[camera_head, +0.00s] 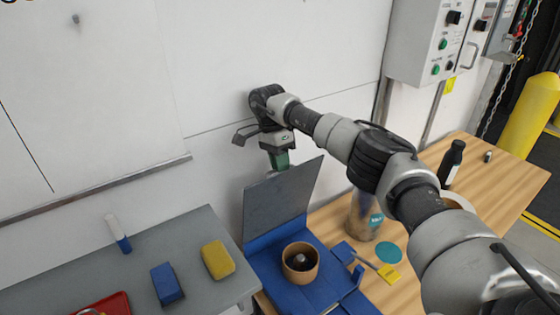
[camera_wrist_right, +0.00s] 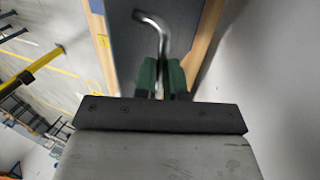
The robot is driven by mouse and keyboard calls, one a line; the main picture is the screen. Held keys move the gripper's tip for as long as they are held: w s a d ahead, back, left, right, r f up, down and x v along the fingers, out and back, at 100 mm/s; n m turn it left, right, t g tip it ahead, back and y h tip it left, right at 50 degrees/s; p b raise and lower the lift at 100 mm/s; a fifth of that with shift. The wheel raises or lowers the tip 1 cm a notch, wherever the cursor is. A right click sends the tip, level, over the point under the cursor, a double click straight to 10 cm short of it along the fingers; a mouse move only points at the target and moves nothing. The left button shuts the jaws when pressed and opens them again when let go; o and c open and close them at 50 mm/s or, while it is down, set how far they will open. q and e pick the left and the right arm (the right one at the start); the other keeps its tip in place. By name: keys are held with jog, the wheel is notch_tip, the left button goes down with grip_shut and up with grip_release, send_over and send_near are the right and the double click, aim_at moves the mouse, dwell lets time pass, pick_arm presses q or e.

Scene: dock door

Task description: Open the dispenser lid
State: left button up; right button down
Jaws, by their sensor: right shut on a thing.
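A grey flat panel, which looks like the dispenser lid (camera_head: 279,205), stands steeply raised at the back of a blue base (camera_head: 268,245). My right gripper (camera_head: 279,164) is at the panel's upper edge, its green fingers partly hidden behind it. In the right wrist view, the green fingers (camera_wrist_right: 161,78) are shut on the stem of a bent metal handle (camera_wrist_right: 160,30), with a grey-blue surface behind it. Whether the handle is fixed to the panel is hard to tell. My left gripper is not in view.
A brown cup (camera_head: 300,270) sits on the blue base. A jar (camera_head: 364,215) and a dark bottle (camera_head: 452,163) stand on the wooden table (camera_head: 485,190). A yellow sponge (camera_head: 218,259) and blue block (camera_head: 167,283) lie on the grey bench. The wall rises close behind.

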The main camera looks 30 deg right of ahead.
jog(key=shift+s+a+f, duration=0.15)
jog(key=shift+f, duration=0.3)
jog(key=c, duration=1.6)
grip_release()
jog(key=shift+o, duration=1.2)
jog(key=shift+w+f, duration=0.1)
jog(key=shift+w, duration=0.1)
jog(key=shift+o, duration=0.8)
jog(key=shift+w, duration=0.3)
jog(key=s+d+r+b, duration=0.1)
jog(key=s+d+r, duration=0.5)
jog(key=s+r, duration=0.4)
jog(key=shift+d+r, duration=0.15)
jog(key=shift+r, duration=0.35)
jog(key=shift+s+f, duration=0.1)
